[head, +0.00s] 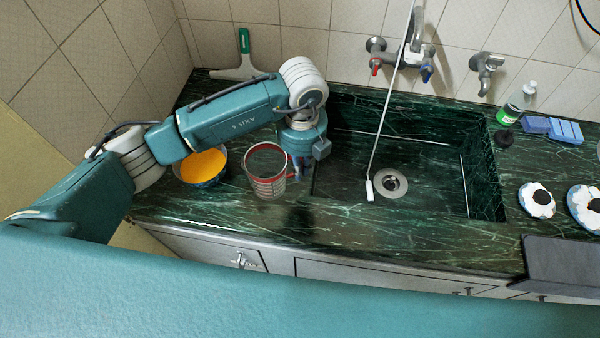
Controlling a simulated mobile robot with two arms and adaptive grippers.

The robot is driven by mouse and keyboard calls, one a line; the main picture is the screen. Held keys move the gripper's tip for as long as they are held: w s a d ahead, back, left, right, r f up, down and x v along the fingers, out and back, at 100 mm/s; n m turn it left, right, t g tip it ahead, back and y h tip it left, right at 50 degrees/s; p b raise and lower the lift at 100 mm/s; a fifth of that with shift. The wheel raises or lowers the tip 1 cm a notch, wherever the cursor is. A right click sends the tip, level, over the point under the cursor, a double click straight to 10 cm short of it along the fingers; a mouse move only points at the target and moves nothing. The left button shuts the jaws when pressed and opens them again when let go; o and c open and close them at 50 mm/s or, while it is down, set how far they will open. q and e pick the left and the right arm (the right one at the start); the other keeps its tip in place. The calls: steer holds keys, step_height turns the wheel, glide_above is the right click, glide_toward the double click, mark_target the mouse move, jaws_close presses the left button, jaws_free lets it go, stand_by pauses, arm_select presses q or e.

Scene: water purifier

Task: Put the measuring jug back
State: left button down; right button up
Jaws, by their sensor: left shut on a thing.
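The measuring jug (267,180) is a clear cup with red markings and a red rim. It is upright at the counter, left of the sink basin. My left gripper (298,172) is at the jug's right side, where the handle is, and is shut on it. The fingertips are small and partly hidden by the wrist. I cannot tell whether the jug's base touches the counter. My right gripper is not in view.
A bowl with orange contents (203,166) stands just left of the jug. The sink (420,190) lies to the right, with a white cord hanging into it. A soap bottle (517,103), blue sponges (553,129) and a squeegee (244,60) stand farther off. The front counter strip is clear.

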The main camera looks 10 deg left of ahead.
arm_select(q)
step_height(320, 180, down, 4)
steer(key=shift+r+p, duration=0.15)
steer(key=shift+p, duration=0.3)
steer(key=shift+f, duration=0.2)
steer(key=shift+f, duration=0.2)
steer(key=c, duration=1.9)
jaws_free()
steer(key=shift+o, duration=0.2)
